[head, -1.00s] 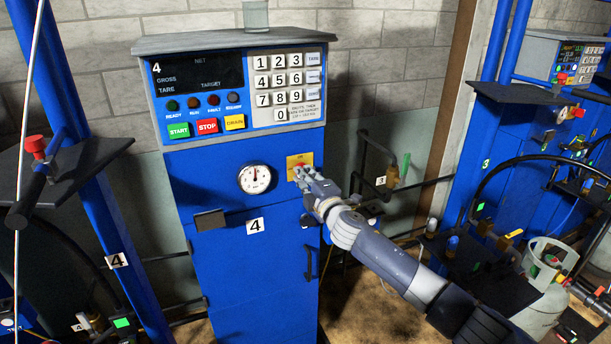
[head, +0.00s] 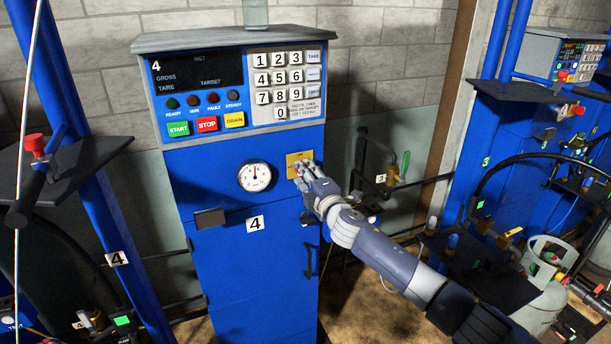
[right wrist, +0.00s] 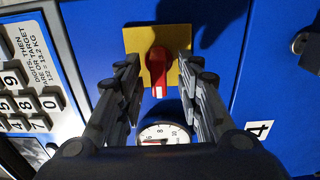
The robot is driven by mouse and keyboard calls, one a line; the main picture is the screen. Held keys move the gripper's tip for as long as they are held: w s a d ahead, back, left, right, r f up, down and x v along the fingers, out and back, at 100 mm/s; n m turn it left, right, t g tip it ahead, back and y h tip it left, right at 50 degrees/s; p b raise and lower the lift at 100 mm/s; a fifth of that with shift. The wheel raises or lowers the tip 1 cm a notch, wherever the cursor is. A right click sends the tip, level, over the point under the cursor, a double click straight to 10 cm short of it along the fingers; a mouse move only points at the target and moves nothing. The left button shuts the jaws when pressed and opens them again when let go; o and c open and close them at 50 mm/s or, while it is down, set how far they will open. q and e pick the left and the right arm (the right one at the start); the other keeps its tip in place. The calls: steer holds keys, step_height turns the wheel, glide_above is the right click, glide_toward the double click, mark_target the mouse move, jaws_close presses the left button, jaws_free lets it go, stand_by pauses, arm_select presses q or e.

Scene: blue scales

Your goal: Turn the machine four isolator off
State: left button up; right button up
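The machine four isolator is a red rotary handle (right wrist: 158,72) on a yellow plate (right wrist: 147,43), seen in the right wrist view. Its pale-marked end points toward the round gauge (right wrist: 163,134). My right gripper (right wrist: 158,62) is open, with one finger on each side of the handle and visible gaps between. In the head view the right gripper (head: 304,171) is at the yellow plate (head: 294,160) on the blue cabinet (head: 240,270) labelled 4. The fingers hide most of the handle there. My left gripper is not in view.
Above the isolator are a keypad (head: 287,84) and green, red and yellow buttons. The gauge (head: 255,177) is close on its left. Black shelves stand left (head: 70,180) and right (head: 480,265). Machine three (head: 510,130) is at the far right.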

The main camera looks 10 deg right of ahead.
steer(key=shift+s, duration=0.1)
steer(key=s+d, duration=0.2)
steer(key=s, duration=0.9)
steer(key=shift+s+d, duration=0.2)
steer(key=shift+s, duration=0.1)
